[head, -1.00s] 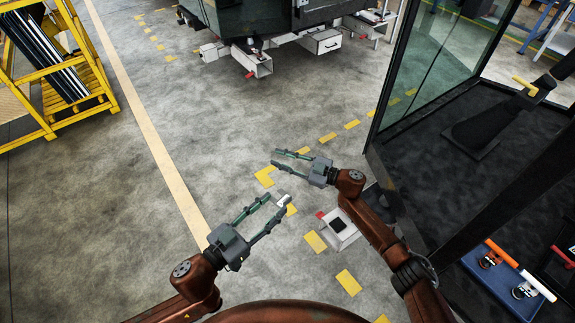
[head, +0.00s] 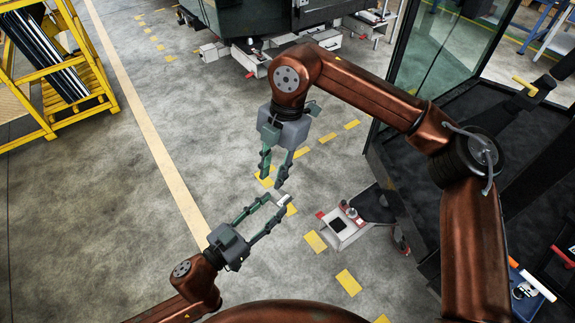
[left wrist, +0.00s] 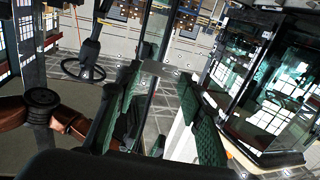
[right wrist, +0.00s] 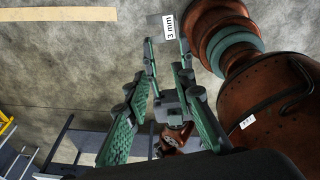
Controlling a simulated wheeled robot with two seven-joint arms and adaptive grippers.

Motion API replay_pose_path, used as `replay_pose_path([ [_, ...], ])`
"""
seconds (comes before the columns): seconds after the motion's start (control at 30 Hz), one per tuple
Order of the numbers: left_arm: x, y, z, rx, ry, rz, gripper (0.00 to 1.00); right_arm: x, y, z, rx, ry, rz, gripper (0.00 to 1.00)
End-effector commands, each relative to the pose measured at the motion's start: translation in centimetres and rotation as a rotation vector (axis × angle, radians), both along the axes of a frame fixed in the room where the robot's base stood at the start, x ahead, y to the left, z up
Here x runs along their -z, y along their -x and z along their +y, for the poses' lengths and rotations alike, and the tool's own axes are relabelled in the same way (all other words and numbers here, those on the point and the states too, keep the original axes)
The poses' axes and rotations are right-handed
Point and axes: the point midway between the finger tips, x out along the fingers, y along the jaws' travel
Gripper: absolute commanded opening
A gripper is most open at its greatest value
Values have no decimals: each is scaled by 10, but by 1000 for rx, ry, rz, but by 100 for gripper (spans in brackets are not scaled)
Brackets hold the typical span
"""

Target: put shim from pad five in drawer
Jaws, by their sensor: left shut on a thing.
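The shim is a small grey plate with a white label (right wrist: 168,27) reading "3 mm" in the right wrist view. In the head view it shows as a small pale piece (head: 285,199). I cannot tell which drawer or pad is the one named.
A white box with a black top patch (head: 340,228) stands right of my left gripper. White drawer units (head: 325,40) sit below the dark machine at the back. A blue tray with tools (head: 525,290) is at lower right. A yellow rack (head: 50,130) stands left.

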Motion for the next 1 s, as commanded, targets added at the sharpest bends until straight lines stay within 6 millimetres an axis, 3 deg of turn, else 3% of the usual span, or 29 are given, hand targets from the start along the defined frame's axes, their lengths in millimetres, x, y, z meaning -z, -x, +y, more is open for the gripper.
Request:
replay_pose_path([
  [0.2,0,0,0,0,0,0,11,-22,-1,-30,64,162,-112,23],
  [0.37,0,0,0,0,0,0,11,-16,-1,-35,76,185,-126,23],
  [0.8,0,0,0,0,0,0,11,59,-1,-34,73,181,-123,23],
  [1.0,0,0,0,0,0,0,11,84,-1,-33,73,180,-124,23],
])
